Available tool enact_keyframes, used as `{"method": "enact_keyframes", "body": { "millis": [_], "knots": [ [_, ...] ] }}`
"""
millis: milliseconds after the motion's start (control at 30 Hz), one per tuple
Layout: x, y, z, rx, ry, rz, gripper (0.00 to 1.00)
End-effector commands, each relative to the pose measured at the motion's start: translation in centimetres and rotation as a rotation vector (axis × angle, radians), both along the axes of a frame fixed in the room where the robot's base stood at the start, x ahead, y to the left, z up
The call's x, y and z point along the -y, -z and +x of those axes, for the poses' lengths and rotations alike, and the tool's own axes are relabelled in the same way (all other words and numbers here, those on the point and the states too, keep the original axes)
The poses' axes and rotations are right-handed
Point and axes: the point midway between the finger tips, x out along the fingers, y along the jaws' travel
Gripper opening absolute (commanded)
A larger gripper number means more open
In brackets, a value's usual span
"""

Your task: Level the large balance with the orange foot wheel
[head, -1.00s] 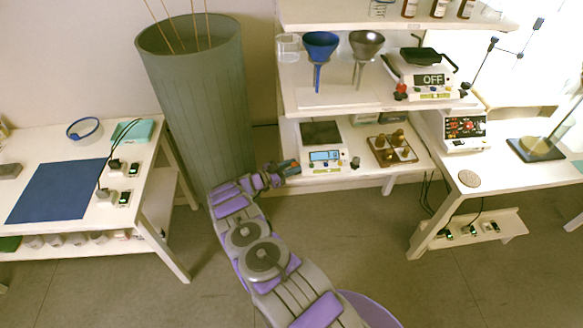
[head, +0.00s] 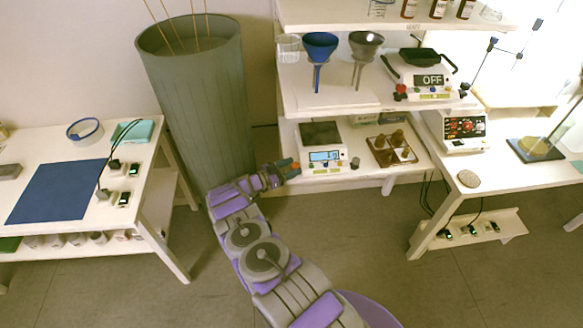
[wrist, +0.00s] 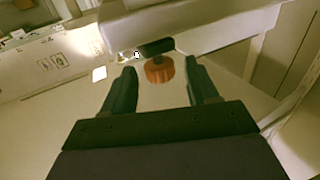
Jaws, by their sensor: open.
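The balance (head: 309,168), with a dark square pan and a lit blue display, stands on the lower shelf in the head view. Its orange foot wheel (wrist: 159,71) shows in the wrist view under a short black bar. In the head view an orange spot (head: 295,166) shows at the balance's left front corner, beside my gripper (head: 285,169). In the wrist view my gripper (wrist: 160,80) is open, with one dark finger on each side of the wheel. The display's digits are too small to read.
A grey knob (head: 355,163) is at the balance's right front corner. A wooden tray of weights (head: 391,150) stands to its right. A tall green bin (head: 205,100) stands close to the left of my arm. The upper shelf (head: 340,101) overhangs the balance.

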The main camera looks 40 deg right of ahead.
Motion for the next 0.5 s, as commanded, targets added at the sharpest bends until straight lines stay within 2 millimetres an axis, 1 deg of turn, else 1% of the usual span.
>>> {"method": "enact_keyframes", "body": {
  "millis": [167, 500],
  "knots": [
    [-2.9, -0.1, 0.6, 0.000, -0.005, 0.003, 0.59],
    [-10.4, 0.0, 1.8, 0.002, -0.003, 0.001, 0.59]
  ]
}}
